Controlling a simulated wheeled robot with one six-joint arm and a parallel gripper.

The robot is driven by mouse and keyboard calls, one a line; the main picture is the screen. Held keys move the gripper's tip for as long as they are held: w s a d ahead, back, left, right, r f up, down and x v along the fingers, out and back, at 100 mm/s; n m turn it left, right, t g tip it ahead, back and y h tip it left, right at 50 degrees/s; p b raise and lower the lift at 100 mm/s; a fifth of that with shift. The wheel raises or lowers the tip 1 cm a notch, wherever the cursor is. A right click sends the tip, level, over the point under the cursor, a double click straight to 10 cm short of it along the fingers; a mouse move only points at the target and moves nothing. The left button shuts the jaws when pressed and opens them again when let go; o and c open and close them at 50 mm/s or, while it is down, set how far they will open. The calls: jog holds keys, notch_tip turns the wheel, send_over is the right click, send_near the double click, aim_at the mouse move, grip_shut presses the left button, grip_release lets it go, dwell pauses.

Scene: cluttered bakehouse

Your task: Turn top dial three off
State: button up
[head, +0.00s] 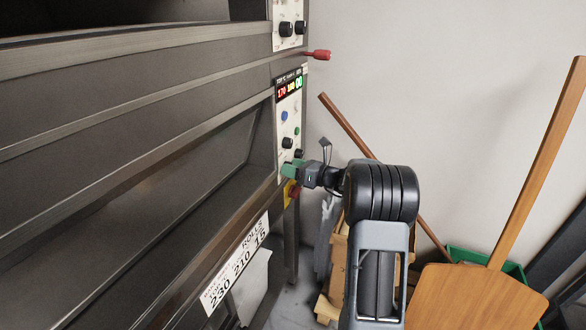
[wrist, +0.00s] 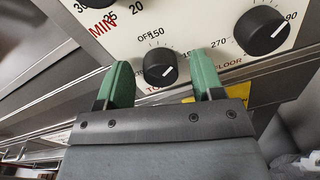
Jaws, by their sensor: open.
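My gripper (wrist: 165,80) is open. In the wrist view its two green fingertips stand on either side of a black dial (wrist: 158,66) on the white panel. The dial has OFF and 150 printed above it and a red label, partly hidden, starting "TO" below. A white mark shows toward its lower right; I cannot read its exact setting. I cannot tell whether the fingers touch the dial. In the head view my gripper (head: 293,168) is at the lower part of the oven's control panel (head: 284,126), its tips largely hidden.
Another black dial (wrist: 262,30), labelled FLOOR, is close on the right. A red-yellow switch (head: 291,193) sits below the gripper. A red knob (head: 318,55) juts out above. Wooden peels (head: 480,300) and a green crate (head: 505,268) stand right by the wall.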

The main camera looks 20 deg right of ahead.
jog(key=shift+c, duration=0.2)
jog(key=c, duration=0.9)
jog(key=shift+f+b, duration=0.1)
jog(key=shift+b, duration=0.2)
jog(key=shift+s+f+n+b, duration=0.1)
jog(key=shift+n+b, duration=5.8)
jog(key=shift+b, duration=0.05)
jog(key=shift+n, duration=0.3)
